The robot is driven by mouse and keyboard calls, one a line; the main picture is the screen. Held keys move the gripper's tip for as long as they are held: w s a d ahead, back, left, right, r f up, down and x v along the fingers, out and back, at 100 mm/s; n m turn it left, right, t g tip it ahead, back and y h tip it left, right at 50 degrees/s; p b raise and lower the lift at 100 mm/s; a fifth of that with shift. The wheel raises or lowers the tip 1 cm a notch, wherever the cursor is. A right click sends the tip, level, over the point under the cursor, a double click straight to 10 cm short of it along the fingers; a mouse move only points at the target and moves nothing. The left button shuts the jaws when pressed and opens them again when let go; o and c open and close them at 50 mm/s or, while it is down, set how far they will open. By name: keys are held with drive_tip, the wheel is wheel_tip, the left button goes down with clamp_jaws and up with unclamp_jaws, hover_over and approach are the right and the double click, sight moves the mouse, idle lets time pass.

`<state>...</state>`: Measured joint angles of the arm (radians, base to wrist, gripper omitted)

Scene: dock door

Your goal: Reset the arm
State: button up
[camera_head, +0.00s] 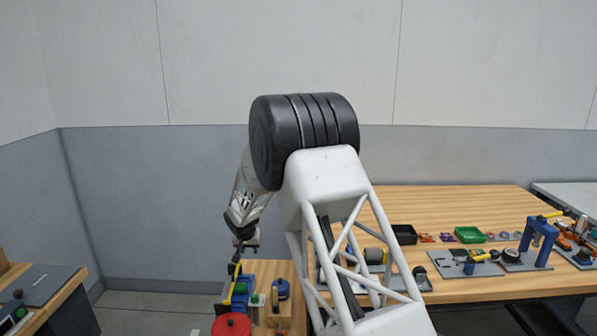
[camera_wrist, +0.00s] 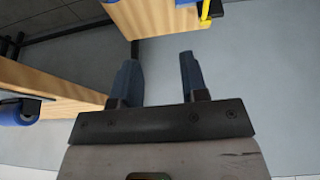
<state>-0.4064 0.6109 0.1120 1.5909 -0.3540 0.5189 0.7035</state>
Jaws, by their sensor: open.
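My gripper (camera_wrist: 158,82) shows in the wrist view with its two dark blue fingers apart and nothing between them. Beyond the fingers is grey floor and the edge of a wooden bench. In the head view my arm rises in the middle and bends down to the left. Its end hangs above the left part of the small wooden bench (camera_head: 270,268), near a yellow-handled item (camera_head: 237,270). The fingertips are too small to make out there.
A long wooden workbench (camera_head: 450,205) at the right bears a green tray (camera_head: 469,235), a black tray (camera_head: 404,234) and a blue fixture (camera_head: 540,240). A red round thing (camera_head: 231,325) is at the front. Another bench (camera_head: 50,285) stands at the left. Floor between is clear.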

drive_tip(key=s+d+r, duration=2.5)
drive_tip(key=s+r, duration=0.1)
drive_tip(key=s+d, duration=0.4)
drive_tip(key=s, duration=0.8)
drive_tip(key=s+d+g, duration=0.1)
drive_tip(key=s+d, duration=0.3)
drive_tip(key=s, duration=0.9)
drive_tip(key=s+d, duration=0.4)
drive_tip(key=s, duration=0.9)
drive_tip(key=shift+d+r+g, duration=0.15)
drive_tip(key=shift+r+g, duration=0.15)
drive_tip(key=shift+r, duration=0.1)
drive_tip(key=shift+o, duration=0.4)
